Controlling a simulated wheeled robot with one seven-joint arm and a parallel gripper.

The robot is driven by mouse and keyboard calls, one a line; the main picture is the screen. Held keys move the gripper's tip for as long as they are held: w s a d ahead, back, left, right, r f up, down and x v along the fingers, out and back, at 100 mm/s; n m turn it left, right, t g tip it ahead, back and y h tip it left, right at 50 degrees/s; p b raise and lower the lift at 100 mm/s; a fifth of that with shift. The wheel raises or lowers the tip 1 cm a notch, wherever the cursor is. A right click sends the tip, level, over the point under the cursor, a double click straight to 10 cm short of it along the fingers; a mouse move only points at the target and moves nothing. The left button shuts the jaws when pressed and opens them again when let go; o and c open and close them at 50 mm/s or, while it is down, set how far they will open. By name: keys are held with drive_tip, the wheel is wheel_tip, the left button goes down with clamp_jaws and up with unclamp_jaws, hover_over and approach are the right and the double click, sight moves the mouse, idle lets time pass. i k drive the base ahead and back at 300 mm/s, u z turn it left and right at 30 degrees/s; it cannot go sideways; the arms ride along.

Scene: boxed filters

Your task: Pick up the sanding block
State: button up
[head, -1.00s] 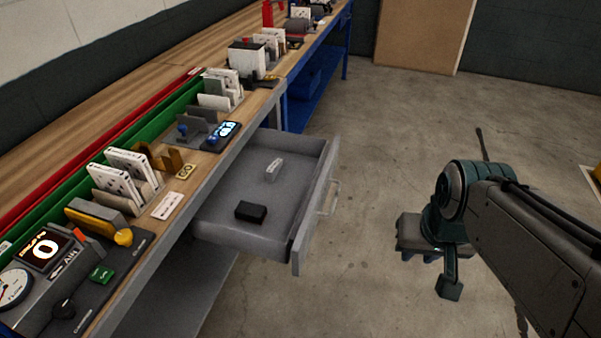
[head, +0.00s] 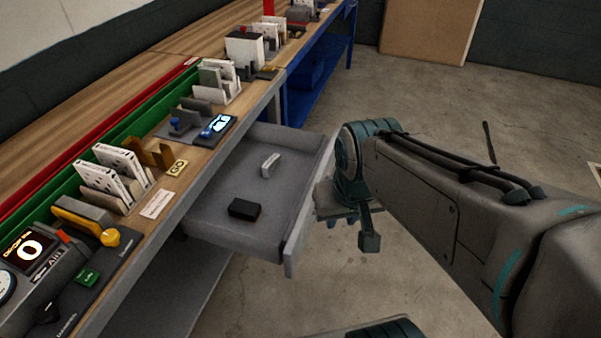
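An open grey drawer (head: 206,229) sticks out from under the workbench. In it lies a small black block (head: 244,209), which looks like the sanding block, flat on the drawer floor near the front left. A small light-grey, ridged piece (head: 269,165) lies farther back in the drawer. My gripper (head: 352,222) hangs just to the right of the drawer's front panel, apart from both pieces. My wrist hides part of it, and its fingers are not clear enough to tell open from shut. I see nothing held in it.
The drawer's front panel (head: 300,225) stands between my gripper and the black block. The wooden bench top (head: 262,95) carries white filters (head: 105,180), a green rail, a lit gauge unit (head: 30,247) and a phone-like device (head: 218,126).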

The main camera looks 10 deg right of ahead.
sight(239, 208)
drive_tip(key=u, duration=0.55)
drive_tip(key=k, duration=1.3)
drive_tip(key=i, duration=0.55)
drive_tip(key=z, duration=0.55)
drive_tip(key=i, duration=0.65)
drive_tip(key=u, duration=0.75)
drive_tip(key=i, duration=0.6)
drive_tip(key=u, duration=0.6)
